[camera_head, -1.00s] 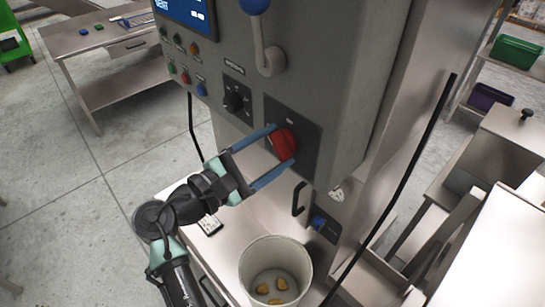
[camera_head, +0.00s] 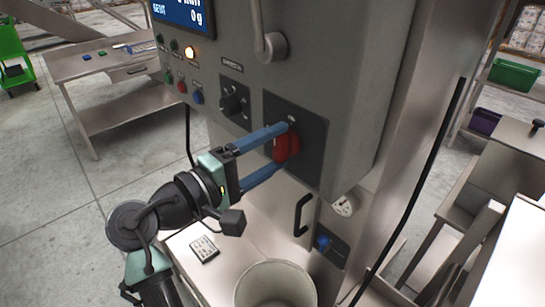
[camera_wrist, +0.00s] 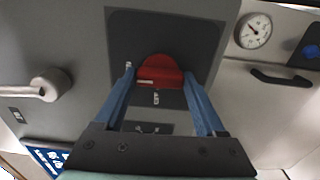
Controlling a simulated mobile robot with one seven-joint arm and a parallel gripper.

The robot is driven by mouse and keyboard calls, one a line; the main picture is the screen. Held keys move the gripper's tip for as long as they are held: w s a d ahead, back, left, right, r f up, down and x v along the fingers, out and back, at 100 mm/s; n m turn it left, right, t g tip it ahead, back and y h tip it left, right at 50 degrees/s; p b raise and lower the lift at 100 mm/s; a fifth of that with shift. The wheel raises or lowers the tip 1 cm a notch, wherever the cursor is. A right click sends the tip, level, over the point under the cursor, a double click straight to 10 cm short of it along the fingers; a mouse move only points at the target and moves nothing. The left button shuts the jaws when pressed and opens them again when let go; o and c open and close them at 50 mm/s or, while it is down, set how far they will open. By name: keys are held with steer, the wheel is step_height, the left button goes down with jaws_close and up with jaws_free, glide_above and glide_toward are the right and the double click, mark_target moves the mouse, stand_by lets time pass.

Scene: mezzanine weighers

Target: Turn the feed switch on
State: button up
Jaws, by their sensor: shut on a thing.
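A red rotary switch knob (camera_head: 287,146) sits on a dark square plate (camera_head: 312,160) on the front of the grey machine cabinet. I take it as the feed switch; the small label by it is too blurred to read. My gripper (camera_head: 284,148) has its two blue fingers on either side of the knob and is shut on it. The knob's grip stands nearly upright in the head view. In the wrist view the knob (camera_wrist: 160,72) sits between the fingertips, partly hidden by them.
A black selector knob (camera_head: 233,104) and several coloured buttons sit left of the switch. A lever (camera_head: 268,42) stands above. A black handle (camera_head: 302,208), a gauge (camera_head: 345,205) and a blue valve knob (camera_head: 323,242) are below. A pale bucket (camera_head: 275,285) stands under the cabinet.

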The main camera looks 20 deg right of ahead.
stand_by(0.6)
steer(key=o, duration=1.3)
steer(key=shift+a, duration=0.1)
steer(key=b+v, duration=0.3)
steer(key=v, duration=1)
